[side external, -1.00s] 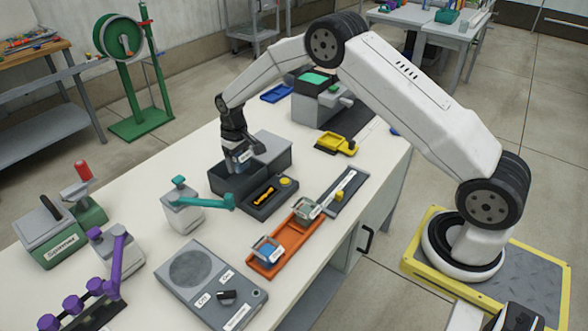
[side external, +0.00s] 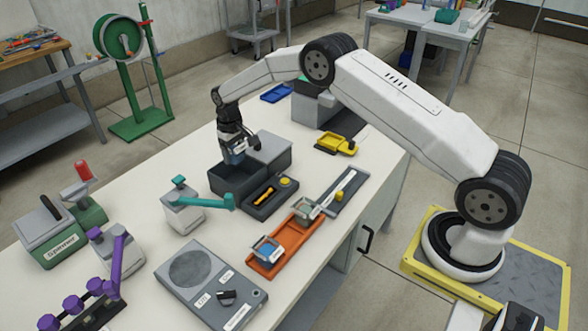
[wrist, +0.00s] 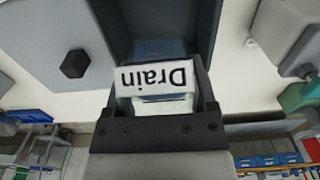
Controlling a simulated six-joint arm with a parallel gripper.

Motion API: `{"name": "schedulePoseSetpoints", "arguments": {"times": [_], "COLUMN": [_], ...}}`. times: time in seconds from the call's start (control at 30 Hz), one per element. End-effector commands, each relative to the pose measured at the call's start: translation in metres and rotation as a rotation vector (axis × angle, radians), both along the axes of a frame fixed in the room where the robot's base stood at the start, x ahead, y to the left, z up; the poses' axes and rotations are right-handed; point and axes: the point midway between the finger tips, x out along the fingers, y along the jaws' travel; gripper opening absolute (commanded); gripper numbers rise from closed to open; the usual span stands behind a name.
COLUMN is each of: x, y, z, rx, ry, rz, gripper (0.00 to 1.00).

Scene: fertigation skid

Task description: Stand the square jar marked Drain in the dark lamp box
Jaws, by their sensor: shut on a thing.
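The square jar marked Drain (wrist: 157,78) is held between the fingers of my gripper (wrist: 158,92), with its white label facing the wrist camera upside down. The jar, bluish with a pale label, also shows in the side view (side external: 236,157). My gripper (side external: 234,146) points down and is shut on it. The dark lamp box (side external: 222,182) is open-topped, and its walls also show in the wrist view (wrist: 208,25). The jar hangs over the box opening; the exact gap to its floor cannot be told.
A grey lid-like plate (side external: 268,147) adjoins the box behind. A dark tray with a yellow piece (side external: 268,197) stands in front. A grey unit with a teal lever (side external: 183,212) is at left. An orange tray (side external: 278,258) holds another jar (side external: 267,250).

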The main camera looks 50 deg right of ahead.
Motion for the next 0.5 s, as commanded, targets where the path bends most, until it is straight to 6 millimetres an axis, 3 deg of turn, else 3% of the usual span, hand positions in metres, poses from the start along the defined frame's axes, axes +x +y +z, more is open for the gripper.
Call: {"name": "schedulePoseSetpoints", "arguments": {"times": [0.5], "x": [0.0], "y": [0.0], "z": [-0.033], "rx": [0.0], "ry": [0.0], "rz": [0.0], "gripper": [0.09]}}
